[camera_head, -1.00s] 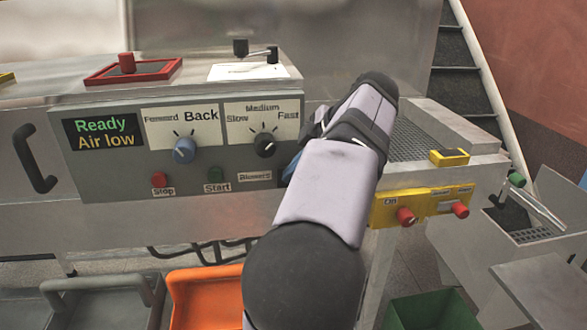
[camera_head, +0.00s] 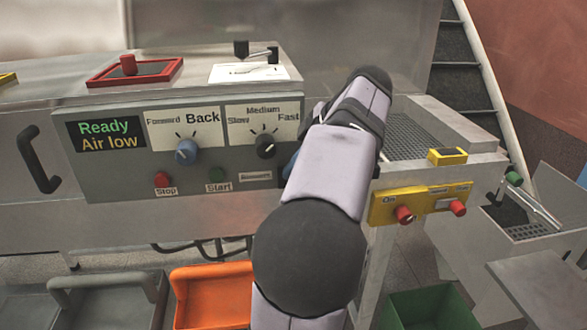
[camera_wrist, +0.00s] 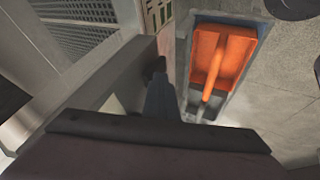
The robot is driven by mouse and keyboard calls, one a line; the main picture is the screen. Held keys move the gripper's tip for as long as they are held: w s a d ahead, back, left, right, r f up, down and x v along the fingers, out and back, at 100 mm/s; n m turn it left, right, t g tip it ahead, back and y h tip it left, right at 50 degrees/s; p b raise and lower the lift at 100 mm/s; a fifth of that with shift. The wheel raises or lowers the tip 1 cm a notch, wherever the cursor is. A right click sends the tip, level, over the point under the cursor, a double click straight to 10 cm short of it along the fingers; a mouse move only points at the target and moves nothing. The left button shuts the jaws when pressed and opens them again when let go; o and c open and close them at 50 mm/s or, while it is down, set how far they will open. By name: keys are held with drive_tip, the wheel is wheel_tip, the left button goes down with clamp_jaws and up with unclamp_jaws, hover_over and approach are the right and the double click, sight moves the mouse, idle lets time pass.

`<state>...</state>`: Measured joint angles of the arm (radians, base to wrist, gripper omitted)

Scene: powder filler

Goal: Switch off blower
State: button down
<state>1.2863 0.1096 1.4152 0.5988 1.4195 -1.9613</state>
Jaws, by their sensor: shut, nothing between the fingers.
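The grey control panel (camera_head: 110,190) carries a "Blowers" label (camera_head: 255,176) at its lower right. Any blower switch beside that label is hidden behind my arm in the head view. My gripper is mostly hidden there too; only a small blue part shows at the arm's left edge, close to the panel's right end. In the wrist view my gripper (camera_wrist: 158,85) is shut, a narrow blue-grey shape pointing away, with nothing seen held. A dark piece shows at its far end; I cannot tell whether it touches anything.
The panel has a blue knob (camera_head: 186,151), a black speed knob (camera_head: 265,145), a red Stop button (camera_head: 162,179) and a green Start button (camera_head: 217,174). A yellow box (camera_head: 385,206) with red knobs sits right of my arm. An orange bin (camera_head: 210,290) stands below.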

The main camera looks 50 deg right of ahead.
drive_tip(key=shift+r+p, duration=0.4)
drive_tip(key=shift+r, duration=0.3)
drive_tip(key=a+v, duration=0.1)
drive_tip(key=v, duration=1.1)
drive_tip(key=shift+s+a+f, duration=0.2)
drive_tip(key=shift+a, duration=0.15)
drive_tip(key=shift+b, duration=0.3)
